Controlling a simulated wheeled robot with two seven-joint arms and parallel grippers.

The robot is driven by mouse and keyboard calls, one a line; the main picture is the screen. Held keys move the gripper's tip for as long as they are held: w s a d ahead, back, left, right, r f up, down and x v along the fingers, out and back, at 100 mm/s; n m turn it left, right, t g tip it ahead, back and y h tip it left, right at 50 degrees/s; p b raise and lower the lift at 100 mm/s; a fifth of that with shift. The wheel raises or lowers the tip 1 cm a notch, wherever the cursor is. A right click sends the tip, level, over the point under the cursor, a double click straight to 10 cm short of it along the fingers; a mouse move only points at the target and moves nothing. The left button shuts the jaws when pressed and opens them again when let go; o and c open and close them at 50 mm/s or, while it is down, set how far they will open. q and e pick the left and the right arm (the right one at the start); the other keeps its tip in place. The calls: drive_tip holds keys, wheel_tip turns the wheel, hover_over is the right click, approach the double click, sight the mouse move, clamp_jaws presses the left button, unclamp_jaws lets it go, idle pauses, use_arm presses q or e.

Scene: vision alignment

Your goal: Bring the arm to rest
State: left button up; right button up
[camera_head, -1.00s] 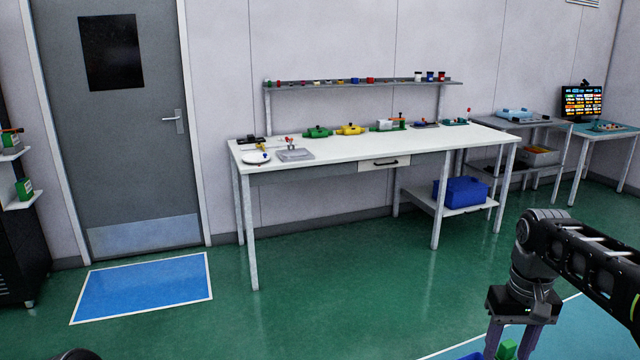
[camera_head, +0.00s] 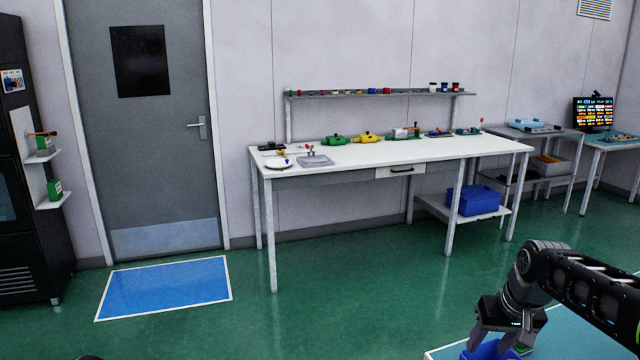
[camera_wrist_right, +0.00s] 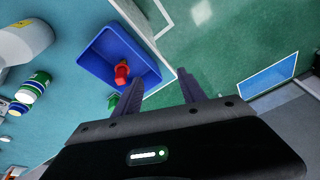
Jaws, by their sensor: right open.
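My right gripper (camera_head: 492,342) hangs at the lower right of the head view, fingers down, above a light blue surface (camera_head: 560,335). In the right wrist view its two fingers (camera_wrist_right: 158,92) are apart with nothing between them. Past the fingers in that view is a blue bin (camera_wrist_right: 98,50) with a red object (camera_wrist_right: 121,72) in it. Part of a blue bin (camera_head: 480,352) also shows under the gripper in the head view. My left gripper is not in view.
A white workbench (camera_head: 350,155) with several small coloured items stands against the wall. A blue crate (camera_head: 473,200) sits on its lower shelf. In the wrist view, bottles (camera_wrist_right: 35,85) stand at the left. The green floor (camera_head: 350,290) ahead is clear.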

drive_tip(key=w+a+f+t+y, duration=0.1)
drive_tip(key=w+a+f+t, duration=0.15)
drive_tip(key=a+f, duration=0.6)
drive_tip(key=s+a+f+y, duration=0.1)
drive_tip(key=s+a+f, duration=0.3)
drive_tip(key=f, duration=0.5)
drive_tip(key=s+a+f+y, duration=0.1)
drive_tip(key=s+a+f, duration=0.1)
drive_tip(key=a+f, duration=0.5)
drive_tip(key=s+a+f+g, duration=0.2)
drive_tip(key=s+a+f, duration=0.2)
drive_tip(key=s+f, duration=0.3)
drive_tip(key=s+a+f+g, duration=0.3)
drive_tip(key=s+f, duration=0.4)
drive_tip(key=s, duration=1)
drive_tip(key=shift+a+f+y, duration=0.15)
drive_tip(key=shift+a+y, duration=0.25)
drive_tip(key=shift+a, duration=0.1)
drive_tip(key=shift+c, duration=0.2)
